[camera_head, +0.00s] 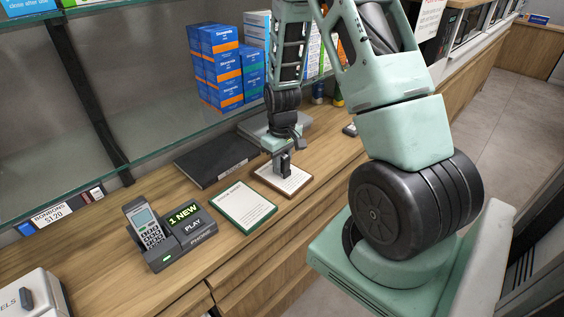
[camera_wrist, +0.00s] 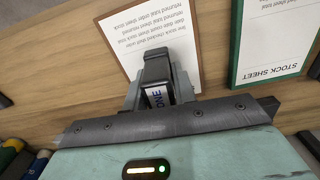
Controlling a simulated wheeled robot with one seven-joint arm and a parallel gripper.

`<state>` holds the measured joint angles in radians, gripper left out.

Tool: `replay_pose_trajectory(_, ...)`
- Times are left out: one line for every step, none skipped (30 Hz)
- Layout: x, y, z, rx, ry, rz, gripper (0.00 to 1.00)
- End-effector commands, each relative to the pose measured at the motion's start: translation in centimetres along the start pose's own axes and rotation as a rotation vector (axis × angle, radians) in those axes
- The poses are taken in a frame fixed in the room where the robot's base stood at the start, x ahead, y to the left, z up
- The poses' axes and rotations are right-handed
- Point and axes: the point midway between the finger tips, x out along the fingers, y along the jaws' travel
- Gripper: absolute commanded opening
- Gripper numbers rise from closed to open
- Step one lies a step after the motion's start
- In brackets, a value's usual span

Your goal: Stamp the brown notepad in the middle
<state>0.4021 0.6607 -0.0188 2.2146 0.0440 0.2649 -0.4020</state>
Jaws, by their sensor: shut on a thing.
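The brown notepad (camera_head: 298,181), a white sheet with a brown border, lies on the wooden counter. It also shows in the wrist view (camera_wrist: 130,45) with printed lines of text. My gripper (camera_head: 281,158) is over the notepad, pointing down. It is shut on a dark grey stamp (camera_head: 284,168), which looks upright. In the wrist view the stamp (camera_wrist: 155,68) sits between the fingers (camera_wrist: 163,92), its label partly hidden, with "ONE" readable. Its lower end appears at or just above the sheet; I cannot tell whether it touches.
A green-bordered stock sheet (camera_head: 236,207) lies beside the brown notepad, left of it in the head view. A black folder (camera_head: 213,160) lies behind, and a phone on its base (camera_head: 150,230) stands further left.

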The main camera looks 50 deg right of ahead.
Motion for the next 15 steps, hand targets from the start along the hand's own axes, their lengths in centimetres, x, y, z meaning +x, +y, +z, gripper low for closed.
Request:
replay_pose_trajectory(-0.2,0.0,0.1,0.000,-0.002,-0.001,0.12)
replay_pose_trajectory(-0.4,0.0,0.1,0.000,-0.002,-0.001,0.12)
replay_pose_trajectory(-0.7,0.0,0.1,0.000,-0.002,-0.001,0.12)
replay_pose_trajectory(-0.9,0.0,0.1,0.000,-0.001,-0.001,0.12)
replay_pose_trajectory(-1.2,0.0,0.1,0.000,-0.001,0.000,0.12)
replay_pose_trajectory(-1.6,0.0,0.0,0.000,-0.001,0.000,0.12)
replay_pose_trajectory(-1.8,0.0,0.0,0.000,-0.001,0.000,0.12)
replay_pose_trajectory(-2.1,0.0,0.0,0.000,0.000,0.000,0.12)
replay_pose_trajectory(-2.4,0.0,0.0,0.000,0.000,0.000,0.12)
replay_pose_trajectory(-2.6,0.0,0.0,0.000,0.000,0.000,0.12)
replay_pose_trajectory(-2.9,0.0,0.0,-0.001,0.000,0.000,0.12)
replay_pose_trajectory(-3.2,0.0,0.0,-0.001,0.000,0.000,0.12)
replay_pose_trajectory(-3.4,0.0,0.0,-0.001,0.000,0.000,0.12)
replay_pose_trajectory(-3.6,0.0,0.0,-0.001,0.000,0.000,0.12)
replay_pose_trajectory(-3.9,0.0,0.0,-0.001,0.000,0.000,0.12)
